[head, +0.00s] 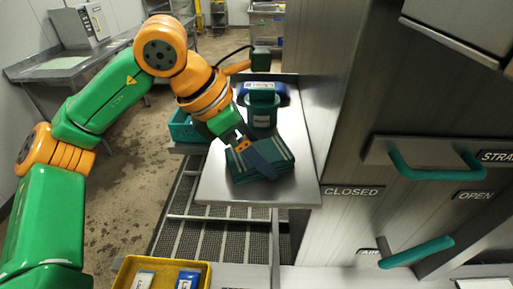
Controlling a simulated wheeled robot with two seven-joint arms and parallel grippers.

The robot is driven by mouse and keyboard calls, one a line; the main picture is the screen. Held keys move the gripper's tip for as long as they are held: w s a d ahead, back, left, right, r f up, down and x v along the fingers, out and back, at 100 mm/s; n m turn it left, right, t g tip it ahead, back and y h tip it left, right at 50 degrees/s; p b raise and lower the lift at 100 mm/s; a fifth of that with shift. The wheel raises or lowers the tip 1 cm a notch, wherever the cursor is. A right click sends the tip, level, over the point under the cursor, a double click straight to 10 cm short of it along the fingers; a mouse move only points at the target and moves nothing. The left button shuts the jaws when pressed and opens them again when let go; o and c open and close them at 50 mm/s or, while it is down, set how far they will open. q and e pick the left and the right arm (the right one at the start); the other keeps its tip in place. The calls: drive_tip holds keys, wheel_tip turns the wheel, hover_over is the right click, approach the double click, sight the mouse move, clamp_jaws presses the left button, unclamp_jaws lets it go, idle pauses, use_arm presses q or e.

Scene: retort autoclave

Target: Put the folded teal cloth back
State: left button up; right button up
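The folded teal cloth (277,151) lies as a flat, striped stack on the near half of the steel side table (222,187). My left gripper (262,164) reaches over it from the upper left. Its dark fingers cross the cloth and hide part of it. I cannot tell whether they touch the cloth or are open or shut. My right gripper is not in view.
A lidded teal container (262,112) stands just behind the cloth, with a blue object (284,92) beyond. A teal crate (186,128) sits left of the table. A steel cabinet with teal handles (432,167) borders the right. A yellow tray (128,272) is at the front.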

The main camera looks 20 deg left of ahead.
use_arm(q)
drive_tip(key=shift+r, duration=0.2)
drive_tip(key=v, duration=1.2)
drive_tip(key=shift+s, duration=0.15)
